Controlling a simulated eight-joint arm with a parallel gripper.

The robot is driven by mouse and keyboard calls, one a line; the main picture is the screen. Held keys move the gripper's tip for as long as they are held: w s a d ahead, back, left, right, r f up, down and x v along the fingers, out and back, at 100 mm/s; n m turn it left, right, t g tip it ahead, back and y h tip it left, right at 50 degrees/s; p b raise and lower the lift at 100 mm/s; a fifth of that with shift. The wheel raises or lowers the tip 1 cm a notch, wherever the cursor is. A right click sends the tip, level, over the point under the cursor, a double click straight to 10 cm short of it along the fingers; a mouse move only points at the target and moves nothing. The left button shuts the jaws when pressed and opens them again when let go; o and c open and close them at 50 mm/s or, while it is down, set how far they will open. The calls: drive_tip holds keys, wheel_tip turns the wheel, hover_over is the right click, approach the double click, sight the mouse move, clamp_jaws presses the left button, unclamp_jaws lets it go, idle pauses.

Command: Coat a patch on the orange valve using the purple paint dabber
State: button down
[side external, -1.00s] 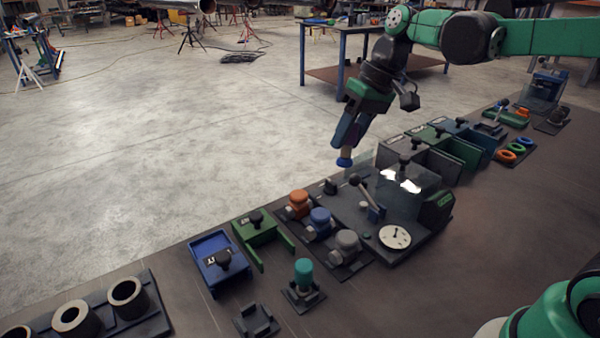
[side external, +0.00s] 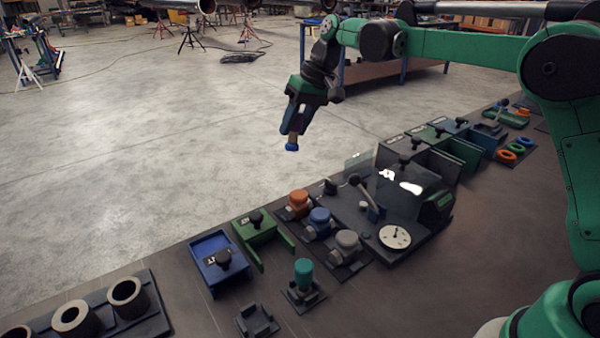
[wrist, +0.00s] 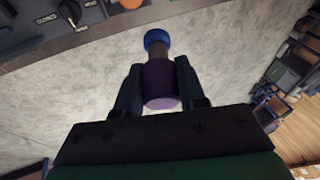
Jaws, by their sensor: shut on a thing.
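My gripper (side external: 298,118) is shut on the purple paint dabber, whose purple body (wrist: 160,82) sits between the two fingers in the wrist view. The dabber's blue tip (side external: 291,147) points down and stays clear of everything in the side view. The orange valve (side external: 299,200) stands on a dark plate on the bench, below my gripper and apart from the dabber. Part of something orange (wrist: 131,3) shows at the top edge of the wrist view.
Next to the orange valve stand a blue valve (side external: 320,220) and a grey valve (side external: 347,243). A panel with a lever and a white dial (side external: 394,237) lies to their right. A green tray (side external: 262,236) and a blue tray (side external: 217,260) stand left. The air around the dabber is clear.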

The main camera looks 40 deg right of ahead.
drive_tip(key=shift+f, duration=0.65)
drive_tip(key=shift+s+f, duration=0.2)
drive_tip(key=shift+f, duration=1)
drive_tip(key=shift+s+f, duration=0.2)
drive_tip(key=shift+f, duration=0.95)
drive_tip(key=shift+s+f, duration=0.2)
drive_tip(key=shift+f, duration=1)
drive_tip(key=shift+s, duration=1.55)
drive_tip(key=shift+w+r, duration=0.7)
drive_tip(key=shift+r, duration=0.65)
drive_tip(key=shift+w+r, duration=0.7)
drive_tip(key=shift+r, duration=0.65)
drive_tip(key=shift+w+r, duration=0.7)
drive_tip(key=shift+r, duration=0.65)
